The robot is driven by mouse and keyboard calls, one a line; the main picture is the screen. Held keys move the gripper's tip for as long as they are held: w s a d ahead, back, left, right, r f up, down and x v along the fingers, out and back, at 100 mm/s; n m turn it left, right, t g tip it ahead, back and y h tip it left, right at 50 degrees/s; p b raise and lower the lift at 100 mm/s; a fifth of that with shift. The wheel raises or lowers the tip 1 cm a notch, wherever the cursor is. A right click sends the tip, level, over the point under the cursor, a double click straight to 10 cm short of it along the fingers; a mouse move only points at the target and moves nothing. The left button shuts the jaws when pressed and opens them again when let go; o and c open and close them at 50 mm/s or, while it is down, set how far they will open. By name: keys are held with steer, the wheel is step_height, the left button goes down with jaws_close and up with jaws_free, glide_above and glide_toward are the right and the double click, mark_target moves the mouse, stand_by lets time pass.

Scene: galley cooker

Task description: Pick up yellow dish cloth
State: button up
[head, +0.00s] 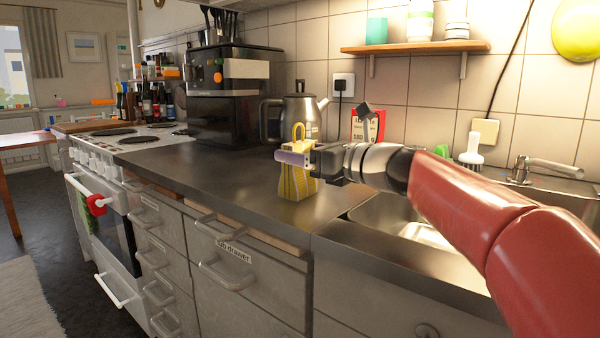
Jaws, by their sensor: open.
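The yellow dish cloth (299,184) is on or just above the steel counter near its front edge, left of the sink. It has a pale pattern and a yellow loop at its top. My gripper (294,158) reaches in from the right at the cloth's upper part. A pale lilac finger crosses in front of the cloth, hiding a band of it. The jaws are open. I cannot tell whether the cloth lies between the fingers or touches them.
A kettle (293,115) and a black coffee machine (235,95) stand behind on the counter. The sink (385,212) is at the right, under my arm. A shelf (415,47) hangs above. The counter (200,170) left of the cloth is clear.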

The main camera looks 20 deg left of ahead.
steer(key=shift+x, duration=1.55)
steer(key=shift+s, duration=0.1)
steer(key=shift+c, duration=0.4)
steer(key=c, duration=1)
step_height(320, 180, up, 20)
steer(key=p, duration=0.4)
steer(key=shift+f+p, duration=0.25)
steer(key=shift+p, duration=0.1)
